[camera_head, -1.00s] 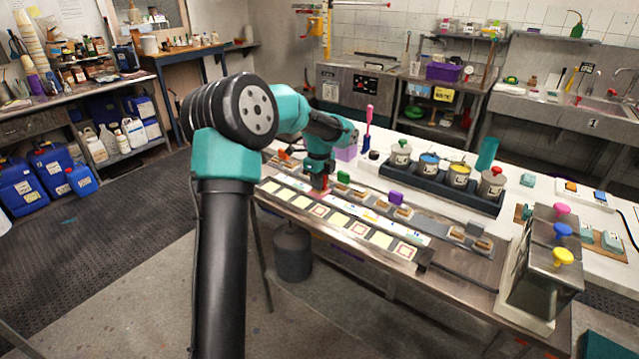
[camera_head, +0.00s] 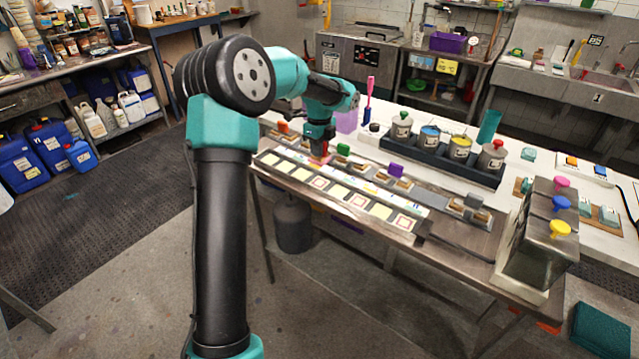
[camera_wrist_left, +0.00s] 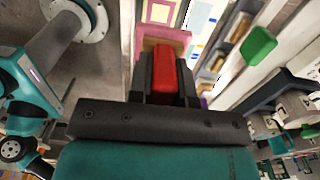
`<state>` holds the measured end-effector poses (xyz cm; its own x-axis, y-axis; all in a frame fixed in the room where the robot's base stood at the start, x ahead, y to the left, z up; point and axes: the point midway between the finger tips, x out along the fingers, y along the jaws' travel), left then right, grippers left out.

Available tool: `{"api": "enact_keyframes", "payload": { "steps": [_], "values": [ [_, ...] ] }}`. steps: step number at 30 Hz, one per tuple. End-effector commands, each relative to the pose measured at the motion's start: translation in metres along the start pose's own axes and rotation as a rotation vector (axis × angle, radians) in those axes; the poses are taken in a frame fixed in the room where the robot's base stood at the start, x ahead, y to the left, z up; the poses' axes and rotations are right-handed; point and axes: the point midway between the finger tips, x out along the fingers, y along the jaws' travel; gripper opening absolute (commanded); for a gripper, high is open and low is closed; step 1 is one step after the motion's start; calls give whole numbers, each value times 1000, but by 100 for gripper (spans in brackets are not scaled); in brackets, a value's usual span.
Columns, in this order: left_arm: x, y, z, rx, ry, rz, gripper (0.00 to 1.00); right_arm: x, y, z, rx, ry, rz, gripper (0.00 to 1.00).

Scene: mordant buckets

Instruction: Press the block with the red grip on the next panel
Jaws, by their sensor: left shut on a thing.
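My left gripper (camera_head: 320,150) is shut on the red grip (camera_wrist_left: 163,75) of a block, pointing down over the work table. The block's pinkish base (camera_wrist_left: 178,38) shows past the fingertips in the left wrist view, and a pink edge (camera_head: 319,160) shows under the gripper in the head view. The block is at the back edge of a long strip of square panels (camera_head: 339,191). Some panels are plain pale yellow, others bear printed red squares. I cannot tell whether the base touches the strip. My right gripper is not in view.
Blocks with a green grip (camera_head: 343,149) and a purple grip (camera_head: 396,170) stand right of the gripper behind the strip. A dark tray (camera_head: 440,160) of lidded pots lies farther back. A metal box with coloured knobs (camera_head: 540,235) stands at the right end.

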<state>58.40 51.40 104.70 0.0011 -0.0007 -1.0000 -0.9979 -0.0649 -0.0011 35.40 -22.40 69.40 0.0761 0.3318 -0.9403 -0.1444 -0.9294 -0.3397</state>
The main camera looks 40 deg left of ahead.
Motion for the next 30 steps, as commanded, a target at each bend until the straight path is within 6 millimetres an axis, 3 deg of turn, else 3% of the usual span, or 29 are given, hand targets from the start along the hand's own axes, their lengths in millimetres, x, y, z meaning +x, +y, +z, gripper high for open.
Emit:
{"api": "enact_keyframes", "payload": {
  "steps": [5, 8, 18, 21, 30],
  "values": [
    [0, -1, 8, -3, -1, 0, 0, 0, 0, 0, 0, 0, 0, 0],
    [-2, -4, 25, -5, -1, 1, 0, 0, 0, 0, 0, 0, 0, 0],
    [-8, -4, 123, -7, -2, 1, 0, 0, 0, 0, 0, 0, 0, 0],
    [-9, -1, 142, -5, -1, 1, 0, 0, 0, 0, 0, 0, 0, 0],
    [-10, 0, 151, 0, 0, 0, 0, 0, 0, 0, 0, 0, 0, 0]
  ]
}}
